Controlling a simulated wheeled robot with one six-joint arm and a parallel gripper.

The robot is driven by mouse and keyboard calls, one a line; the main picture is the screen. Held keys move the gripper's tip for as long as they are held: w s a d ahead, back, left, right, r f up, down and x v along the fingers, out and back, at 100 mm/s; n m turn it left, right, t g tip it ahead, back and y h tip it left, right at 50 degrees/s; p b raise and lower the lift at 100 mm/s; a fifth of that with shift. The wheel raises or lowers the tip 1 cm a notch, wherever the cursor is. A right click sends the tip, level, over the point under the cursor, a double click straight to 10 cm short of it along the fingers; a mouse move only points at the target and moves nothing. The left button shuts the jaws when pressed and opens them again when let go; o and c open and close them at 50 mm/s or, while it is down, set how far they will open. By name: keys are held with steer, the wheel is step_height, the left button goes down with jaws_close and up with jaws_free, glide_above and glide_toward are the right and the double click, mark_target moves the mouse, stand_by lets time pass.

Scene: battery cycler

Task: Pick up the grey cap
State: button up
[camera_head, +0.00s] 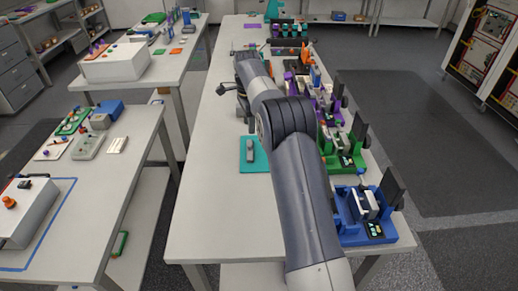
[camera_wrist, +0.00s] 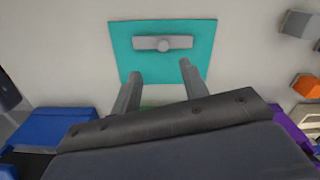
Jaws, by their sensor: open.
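A grey cap (camera_wrist: 180,42), a bar with a round knob at its middle, lies on a teal mat (camera_wrist: 125,65) in the wrist view. In the head view the cap (camera_head: 250,150) is on the same teal mat (camera_head: 262,158) on the long table, left of my arm. My gripper (camera_wrist: 160,70) is open and empty, with its two fingers apart over the near part of the mat. The cap is beyond the fingertips, not between them. My gripper is mostly hidden behind my arm in the head view.
A blue station (camera_head: 350,232) and a green station (camera_head: 333,165) stand along the table's right edge, with purple ones farther back. Orange and grey items (camera_wrist: 305,86) show at the wrist view's right. The white table (camera_head: 215,200) is clear left of and before the mat.

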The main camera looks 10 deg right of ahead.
mark_target(250, 145)
steer(key=f, duration=0.3)
steer(key=shift+w+d+f, duration=0.15)
steer(key=shift+d+f, duration=0.15)
steer(key=shift+f, duration=0.05)
steer(key=shift+w+a+f+p, duration=0.1)
steer(key=shift+f+p, duration=0.3)
steer(key=shift+f, duration=1)
steer(key=shift+a+f+p, duration=0.1)
steer(key=shift+f+p, duration=0.3)
steer(key=shift+f, duration=1)
jaws_close()
